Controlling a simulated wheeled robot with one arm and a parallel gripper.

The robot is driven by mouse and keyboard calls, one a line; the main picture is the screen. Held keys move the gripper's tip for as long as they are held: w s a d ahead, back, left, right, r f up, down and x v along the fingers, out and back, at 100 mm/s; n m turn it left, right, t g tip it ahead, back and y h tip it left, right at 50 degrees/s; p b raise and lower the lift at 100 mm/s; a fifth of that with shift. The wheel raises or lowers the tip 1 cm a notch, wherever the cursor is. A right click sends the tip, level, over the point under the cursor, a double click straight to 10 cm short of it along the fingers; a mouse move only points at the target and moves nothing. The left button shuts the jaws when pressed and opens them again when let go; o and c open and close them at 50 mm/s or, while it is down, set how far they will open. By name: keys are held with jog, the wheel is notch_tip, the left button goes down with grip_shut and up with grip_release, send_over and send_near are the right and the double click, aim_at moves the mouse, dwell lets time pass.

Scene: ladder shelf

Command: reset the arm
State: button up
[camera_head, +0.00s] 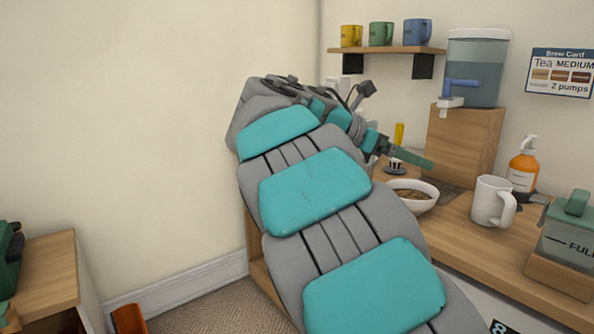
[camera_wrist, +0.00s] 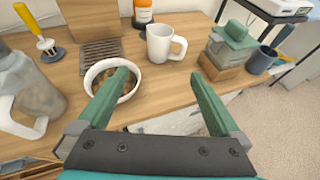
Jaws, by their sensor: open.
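My gripper (camera_wrist: 160,92) is open and empty in the wrist view, with its two green fingers spread wide. The left finger overlaps a white bowl (camera_wrist: 92,71) with brown contents on the wooden counter. A white mug (camera_wrist: 164,43) stands beyond the gap between the fingers. In the head view my teal and grey arm reaches over the counter's left part, and a green finger of my gripper (camera_head: 412,158) shows above the white bowl (camera_head: 432,206). The white mug (camera_head: 491,201) stands right of the bowl there. The other finger is not clear in the head view.
A water dispenser (camera_head: 477,70) stands on a wooden block behind the bowl. An orange pump bottle (camera_head: 523,167) and a green-lidded container (camera_head: 568,240) are at the right. A shelf (camera_head: 388,50) holds three mugs. A clear jug (camera_wrist: 30,95) stands left of the bowl.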

jog(key=s+d+f+m+g+y+b, duration=0.1)
jog(key=s+d+f+m+g+y, duration=0.15)
jog(key=s+f+m, duration=0.5)
jog(key=s+d+f+m+g+y+b, duration=0.1)
jog(key=s+d+f+m+y, duration=0.25)
jog(key=s+f, duration=0.8)
jog(key=s+a+f+m+g+y, duration=0.1)
jog(key=s+a+f+m+y, duration=0.2)
jog(key=s+f, duration=0.5)
jog(key=s+a+f+m+y, duration=0.3)
jog(key=s+a+f+m, duration=0.3)
jog(key=s+a+f, duration=0.2)
jog(key=shift+s+f+g+y+b, duration=0.15)
jog(key=shift+s+g+y+b, duration=0.25)
jog(key=shift+s, duration=0.8)
